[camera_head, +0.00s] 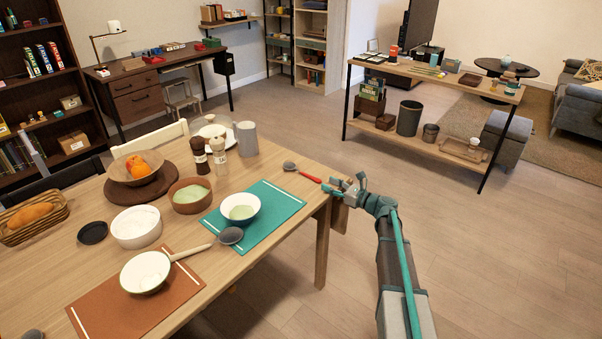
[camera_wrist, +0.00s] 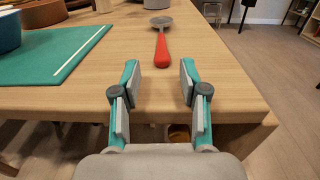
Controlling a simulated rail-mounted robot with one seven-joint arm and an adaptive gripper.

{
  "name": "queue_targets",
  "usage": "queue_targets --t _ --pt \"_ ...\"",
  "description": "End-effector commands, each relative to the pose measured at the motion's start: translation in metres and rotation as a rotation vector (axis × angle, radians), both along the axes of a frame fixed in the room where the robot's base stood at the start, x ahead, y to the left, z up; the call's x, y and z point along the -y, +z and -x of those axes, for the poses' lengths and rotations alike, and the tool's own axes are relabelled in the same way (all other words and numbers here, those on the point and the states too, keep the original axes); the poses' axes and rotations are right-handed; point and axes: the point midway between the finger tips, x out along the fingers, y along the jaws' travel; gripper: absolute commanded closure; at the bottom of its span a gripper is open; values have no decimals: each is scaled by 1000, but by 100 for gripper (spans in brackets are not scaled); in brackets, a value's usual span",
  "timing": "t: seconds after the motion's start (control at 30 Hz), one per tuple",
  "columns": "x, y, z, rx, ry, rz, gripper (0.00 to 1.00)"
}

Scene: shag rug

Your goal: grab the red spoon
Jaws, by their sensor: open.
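The red spoon (camera_head: 309,177) lies on the dining table near its far right corner, its red handle toward my gripper and its grey bowl away from it. In the wrist view the red spoon (camera_wrist: 161,48) lies ahead, handle end nearest. My gripper (camera_head: 343,185) is at the table's right edge, just beyond the handle end. In the wrist view my gripper (camera_wrist: 160,80) is open and empty, its fingers on either side of the line of the handle, with the handle end just ahead of the fingertips.
A teal placemat (camera_head: 278,207) with a white bowl (camera_head: 241,218) lies left of the spoon; its edge also shows in the wrist view (camera_wrist: 60,60). A grey canister (camera_head: 246,138) and two mills stand farther back. The tabletop right around the spoon is clear.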

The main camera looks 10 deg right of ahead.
Motion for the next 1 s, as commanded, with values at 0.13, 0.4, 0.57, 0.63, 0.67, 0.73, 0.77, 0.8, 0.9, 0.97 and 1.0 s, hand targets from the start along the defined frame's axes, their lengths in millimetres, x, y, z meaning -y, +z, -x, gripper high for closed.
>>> queue_targets --t 0.13,0.4,0.57,0.63,0.67,0.73,0.77,0.8,0.9,0.97,1.0 --pt "-14 -1 -19 0 1 1 56" --pt "-26 -1 -29 0 -1 1 56" --pt "-26 -1 -29 0 -1 1 63" --pt "-26 -1 -29 0 -1 1 75" --pt "-26 -1 -29 0 -1 1 80" --pt "-26 -1 -29 0 -1 1 91" --pt "-26 -1 -29 0 -1 1 96" --pt "-26 -1 -29 0 -1 1 100" --pt "-26 -1 -29 0 -1 1 100" --pt "-26 -1 -29 1 -1 1 100" --pt "-26 -1 -29 1 -1 1 100"
